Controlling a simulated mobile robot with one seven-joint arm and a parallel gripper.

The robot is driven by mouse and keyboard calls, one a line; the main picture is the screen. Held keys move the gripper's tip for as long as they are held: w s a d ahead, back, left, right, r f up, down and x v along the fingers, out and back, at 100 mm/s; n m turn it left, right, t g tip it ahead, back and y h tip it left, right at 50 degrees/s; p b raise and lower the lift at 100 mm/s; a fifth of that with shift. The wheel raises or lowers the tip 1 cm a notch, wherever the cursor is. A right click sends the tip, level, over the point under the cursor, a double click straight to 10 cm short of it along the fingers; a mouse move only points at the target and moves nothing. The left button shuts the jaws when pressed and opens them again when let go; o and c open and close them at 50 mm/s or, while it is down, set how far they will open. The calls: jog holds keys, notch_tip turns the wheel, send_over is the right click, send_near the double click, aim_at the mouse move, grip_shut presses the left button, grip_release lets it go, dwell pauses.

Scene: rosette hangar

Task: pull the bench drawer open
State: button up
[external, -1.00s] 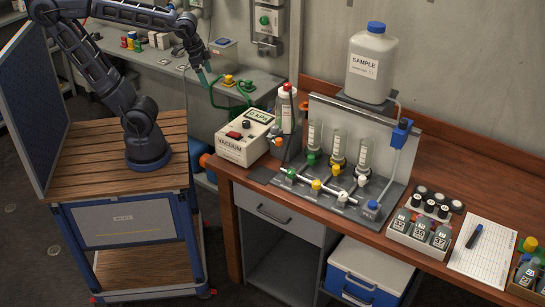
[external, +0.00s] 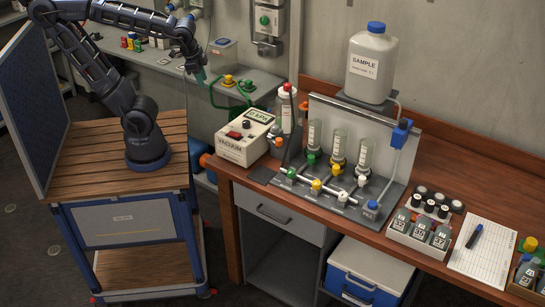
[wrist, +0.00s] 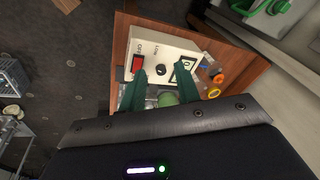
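The bench drawer (external: 279,219) has a light grey front with a dark bar handle (external: 273,214). It sits under the left end of the wooden bench and looks shut. I cannot make it out in the wrist view. My gripper (external: 201,76) is in the air at the upper left, well above and to the left of the drawer, apart from it. In the wrist view my gripper (wrist: 163,92) shows two teal fingers spread apart, with nothing held between them; a green round thing shows beyond.
The vacuum box (external: 246,138) stands on the bench's left end, above the drawer; it also shows in the wrist view (wrist: 158,60). A filter rack (external: 335,175) with coloured valves stands beside it. A blue and white cooler (external: 367,272) sits under the bench, right of the drawer.

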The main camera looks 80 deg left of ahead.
aim_at(272, 217)
jog(key=w+d+f+m+y, duration=0.3)
jog(key=f+m, duration=0.2)
jog(key=w+d+f+m+y, duration=0.3)
jog(key=w+d+f+m, duration=0.1)
jog(key=f+m, duration=0.1)
jog(key=w+d+f+m+t+y, duration=0.1)
jog(key=w+d+f+m+y, duration=0.2)
jog(key=f+m, duration=0.2)
jog(key=shift+w+d+m, duration=0.2)
jog(key=shift+m, duration=0.4)
jog(key=shift+w+d+m, duration=0.15)
jog(key=shift+m, duration=0.45)
jog(key=w+d+f+m+t+h, duration=0.1)
jog(key=d+f+m+t+h, duration=0.2)
jog(key=d+f+m+t, duration=1.05)
jog(key=d+f+m+h, duration=0.4)
jog(key=f+m, duration=0.5)
jog(key=d+f+m+h, duration=0.3)
jog(key=f+m, duration=0.5)
jog(key=m, duration=0.2)
jog(key=shift+g, duration=0.45)
jog(key=w, duration=0.3)
jog(key=w+f, duration=0.1)
jog(key=w, duration=0.6)
jog(key=shift+d+f, duration=0.25)
jog(key=shift+f, duration=0.05)
jog(key=shift+s, duration=0.1)
jog(key=shift+c, duration=0.2)
grip_shut()
